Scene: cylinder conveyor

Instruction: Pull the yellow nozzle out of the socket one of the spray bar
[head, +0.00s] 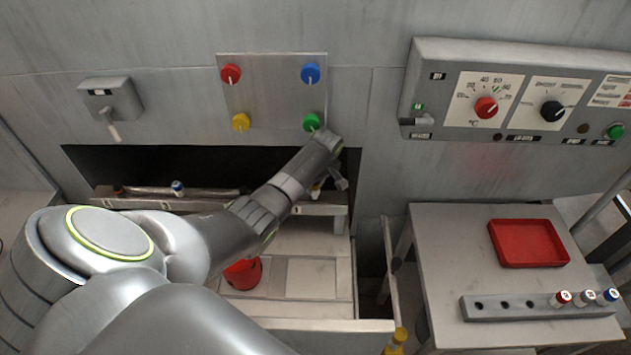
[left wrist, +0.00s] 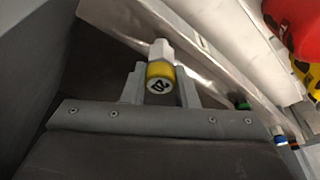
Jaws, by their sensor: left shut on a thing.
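The yellow nozzle (left wrist: 160,72), with a white end and a dark-marked face, is between the fingers of my left gripper (left wrist: 160,92) in the left wrist view. That gripper is shut on it. In the head view my left gripper (head: 328,182) is at the right end of the recess, near a label "1", and largely covers the nozzle (head: 316,191). The spray bar (head: 150,191) runs along the recess, partly behind my arm. I cannot tell whether the nozzle is still seated in socket one. My right gripper is not in view.
A blue-and-white nozzle (head: 177,187) stands on the bar's left part. A red bucket (head: 242,274) is below, partly behind my arm. At right, a table holds a red tray (head: 528,243) and a grey rack (head: 520,308) with several sockets and capped pieces.

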